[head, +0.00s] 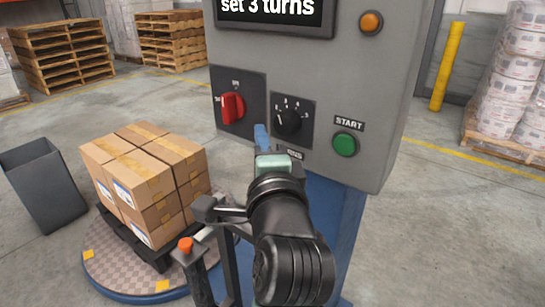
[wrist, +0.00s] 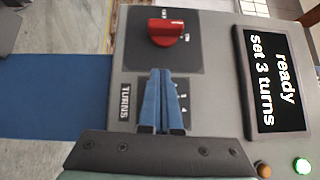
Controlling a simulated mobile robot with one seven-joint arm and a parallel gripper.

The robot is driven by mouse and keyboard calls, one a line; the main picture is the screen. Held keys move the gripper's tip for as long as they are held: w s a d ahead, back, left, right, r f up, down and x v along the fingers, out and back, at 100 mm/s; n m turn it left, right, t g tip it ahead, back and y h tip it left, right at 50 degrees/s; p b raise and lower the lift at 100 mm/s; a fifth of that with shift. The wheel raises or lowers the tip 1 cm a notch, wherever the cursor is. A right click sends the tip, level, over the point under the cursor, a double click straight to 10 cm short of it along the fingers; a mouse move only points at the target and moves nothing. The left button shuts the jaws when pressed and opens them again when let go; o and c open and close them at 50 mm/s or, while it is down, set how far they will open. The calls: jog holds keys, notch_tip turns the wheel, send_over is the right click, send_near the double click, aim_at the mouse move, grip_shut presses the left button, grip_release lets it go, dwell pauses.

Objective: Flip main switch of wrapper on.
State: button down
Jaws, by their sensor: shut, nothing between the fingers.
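The wrapper's grey control panel (head: 300,68) faces me. Its red main switch (head: 232,107) is at the left, on a dark plate, with its grip standing roughly upright; the small position labels are too blurred to read. The switch also shows in the sideways wrist view (wrist: 166,32), its grip along the panel's vertical. My gripper (head: 261,128) has blue fingers, shut and empty, below and right of the switch and apart from it. In the wrist view the fingertips (wrist: 167,71) overlap the turns dial's plate and hide the dial.
The black turns dial (head: 288,121) and green START button (head: 345,144) are right of the switch. The display (wrist: 273,82) reads "ready, set 3 turns". A green lamp (wrist: 301,165) is lit. Boxes (head: 150,170) stand on the turntable (head: 105,262), lower left, near a grey bin (head: 43,185).

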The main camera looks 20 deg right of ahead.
jog(key=s+a, duration=0.1)
jog(key=s, duration=0.5)
jog(key=shift+a, duration=0.3)
jog(key=shift+r, duration=0.1)
